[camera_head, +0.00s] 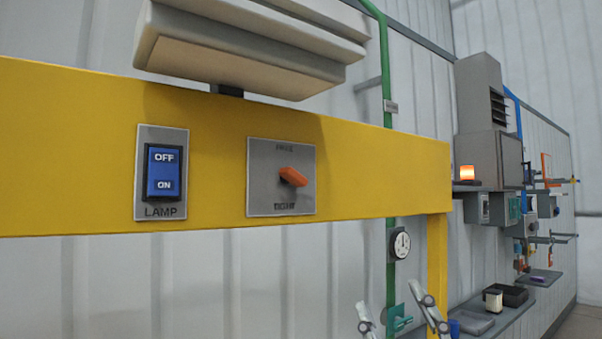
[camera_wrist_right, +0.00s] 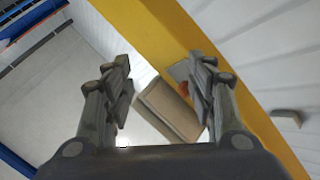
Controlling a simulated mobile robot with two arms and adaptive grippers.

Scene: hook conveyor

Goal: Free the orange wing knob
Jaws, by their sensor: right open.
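The orange wing knob (camera_head: 293,177) sits on a grey plate (camera_head: 265,198) fixed to the yellow beam. Its wing lies nearly level, its right end slightly lower. The plate's top label seems to read FREE; the bottom one is hard to read. My right gripper (camera_head: 388,297) is open and empty, below and to the right of the knob, well apart from it. In the right wrist view its fingers (camera_wrist_right: 160,75) are spread, and a bit of orange (camera_wrist_right: 184,89) shows beside the right finger, partly hidden. My left gripper is not in view.
A blue OFF/ON lamp switch (camera_head: 164,172) is left of the knob on the yellow beam (camera_head: 70,150). A cream box (camera_head: 235,70) overhangs above. A green pipe (camera_head: 386,90) and a round gauge (camera_head: 399,244) stand behind. Shelves with equipment line the right wall.

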